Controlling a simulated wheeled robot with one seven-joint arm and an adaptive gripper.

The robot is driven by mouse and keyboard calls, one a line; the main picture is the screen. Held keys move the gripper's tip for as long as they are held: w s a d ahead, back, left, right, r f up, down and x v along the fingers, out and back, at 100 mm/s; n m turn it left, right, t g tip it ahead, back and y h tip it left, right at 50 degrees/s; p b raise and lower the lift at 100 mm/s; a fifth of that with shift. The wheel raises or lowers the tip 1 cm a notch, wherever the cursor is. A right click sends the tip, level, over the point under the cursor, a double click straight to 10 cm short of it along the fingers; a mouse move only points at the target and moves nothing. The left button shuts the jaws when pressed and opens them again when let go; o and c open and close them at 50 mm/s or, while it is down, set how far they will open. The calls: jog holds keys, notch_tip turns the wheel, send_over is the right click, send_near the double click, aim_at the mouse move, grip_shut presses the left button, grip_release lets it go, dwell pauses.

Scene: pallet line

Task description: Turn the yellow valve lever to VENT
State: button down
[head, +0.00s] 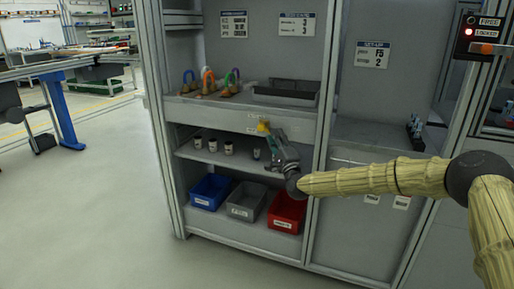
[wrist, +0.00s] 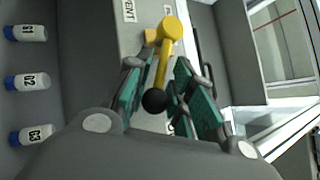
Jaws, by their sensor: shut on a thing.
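The yellow valve lever (wrist: 163,62) shows in the wrist view, with its round yellow hub (wrist: 171,28) at the top and a black ball knob (wrist: 154,101) at its lower end. It runs down and slightly left from the hub. My gripper (wrist: 158,90) has its teal-padded fingers on both sides of the lever near the knob, shut on it. A VENT label (wrist: 129,11) is on the panel to the upper left of the hub. In the head view the yellow valve (head: 263,126) is small on the shelf front, with my gripper (head: 274,139) at it, partly hiding the lever.
Several small bottles (head: 213,145) stand on the shelf below. Blue (head: 210,190), grey (head: 246,200) and red (head: 287,211) bins sit at the bottom. Coloured hooped items (head: 208,82) and a dark tray (head: 286,92) are above. A frame post (head: 322,130) stands right of the gripper.

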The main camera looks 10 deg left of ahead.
jog(key=a+f+m+t+h+b, duration=0.2)
jog(key=a+m+h+b, duration=0.1)
jog(key=m+h+b, duration=0.6)
jog(key=w+a+f+m+t+h+b, duration=0.1)
jog(key=a+f+m+t+h+b, duration=0.1)
jog(key=m+h+b, duration=0.6)
jog(key=shift+w+a+f+m+t+h+b, duration=0.2)
jog(key=shift+a+m+t+h+b, duration=0.35)
jog(key=shift+m+h, duration=2.95)
jog(key=m+y, duration=0.2)
jog(key=m, duration=0.1)
jog(key=shift+a+r+g, duration=0.15)
jog(key=shift+r+g, duration=0.05)
jog(key=shift+g, duration=0.05)
jog(key=c, duration=1.5)
grip_release()
jog(key=shift+a, duration=0.1)
jog(key=shift+c, duration=0.2)
jog(key=shift+f, duration=0.15)
jog(key=v, duration=1.1)
jog(key=shift+s+f, duration=0.3)
